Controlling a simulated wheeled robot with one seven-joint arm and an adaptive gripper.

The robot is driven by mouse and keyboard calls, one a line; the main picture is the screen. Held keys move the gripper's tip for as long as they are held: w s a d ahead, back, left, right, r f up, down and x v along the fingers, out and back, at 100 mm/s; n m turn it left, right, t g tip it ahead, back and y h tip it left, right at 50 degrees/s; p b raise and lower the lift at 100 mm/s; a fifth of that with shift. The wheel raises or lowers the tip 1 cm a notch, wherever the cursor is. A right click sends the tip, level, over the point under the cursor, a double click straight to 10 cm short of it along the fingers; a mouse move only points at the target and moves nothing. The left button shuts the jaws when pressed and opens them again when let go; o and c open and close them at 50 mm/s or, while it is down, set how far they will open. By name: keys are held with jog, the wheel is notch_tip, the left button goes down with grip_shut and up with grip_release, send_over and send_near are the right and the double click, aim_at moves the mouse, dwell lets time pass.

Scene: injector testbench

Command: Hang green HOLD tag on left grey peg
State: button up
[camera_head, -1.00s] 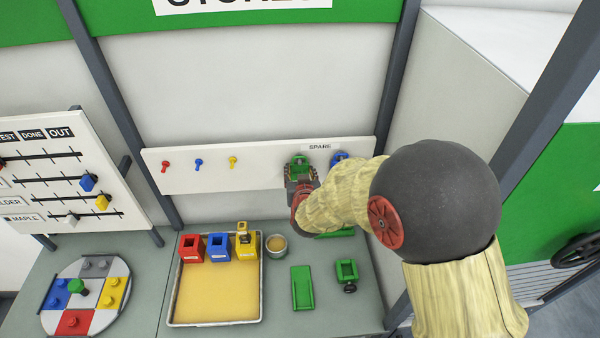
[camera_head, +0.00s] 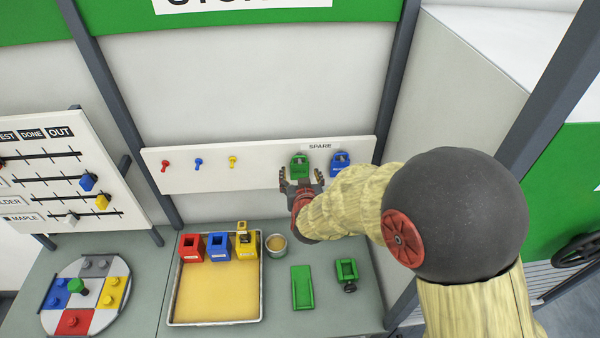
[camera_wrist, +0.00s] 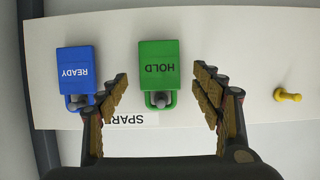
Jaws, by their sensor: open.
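The green HOLD tag (camera_head: 299,166) hangs on a grey peg of the white board (camera_head: 265,170), under the SPARE label. In the wrist view the green HOLD tag (camera_wrist: 158,68) shows its lettering upside down, with the grey peg (camera_wrist: 159,99) through its loop. My gripper (camera_head: 301,182) is open just in front of and below the tag. In the wrist view my gripper's fingers (camera_wrist: 164,84) stand apart on either side of the tag's loop end, with gaps to it. The blue READY tag (camera_head: 340,163) hangs on the peg to the right, and in the wrist view (camera_wrist: 75,70) it is on the left.
Red (camera_head: 165,166), blue (camera_head: 198,163) and yellow (camera_head: 232,161) pegs on the board are empty. Below are a tray (camera_head: 214,322) with coloured blocks, a small cup (camera_head: 276,244) and green parts (camera_head: 302,288) on the bench.

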jog(key=v, duration=0.9)
jog(key=shift+s, duration=0.3)
jog(key=s+a+f+n+g+y+b, duration=0.1)
jog(key=s+a+f+g+y, duration=0.1)
jog(key=s+f+g, duration=0.4)
jog(key=s+a+f+n+g+y+b, duration=0.1)
jog(key=s+a+f+g+b, duration=0.15)
jog(key=s, duration=0.45)
jog(key=s+d+f+m+h+b, duration=0.1)
jog(key=s+d+b, duration=0.5)
jog(key=d+b, duration=0.3)
jog(key=s+d+f+m+h+b, duration=0.1)
jog(key=s+d+f+h+b, duration=0.1)
jog(key=s+d+b, duration=0.5)
jog(key=shift+d+t+b, duration=0.35)
jog(key=shift+d+b, duration=0.65)
jog(key=shift+b, duration=0.75)
